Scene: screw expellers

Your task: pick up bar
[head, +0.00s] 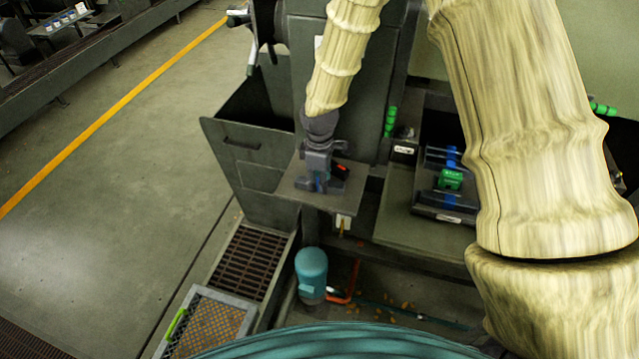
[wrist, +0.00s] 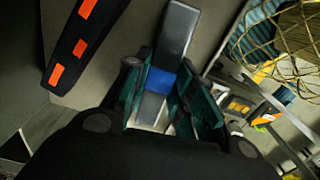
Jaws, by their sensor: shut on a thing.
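The bar (wrist: 175,35) is grey with a blue band around its middle. In the wrist view it runs between the two teal-padded fingers of my gripper (wrist: 161,88), which is shut on it. In the head view my gripper (head: 319,183) is low over a small grey shelf (head: 350,200) on the machine front. The bar is mostly hidden there, and I cannot tell whether it touches the shelf.
A black piece with orange-red patches (wrist: 80,40) lies beside the bar; it also shows in the head view (head: 341,171). A tray with blue-banded bars and a green block (head: 450,179) is to the right. An open dark bin (head: 245,150) stands left. A teal cylinder (head: 311,270) is below.

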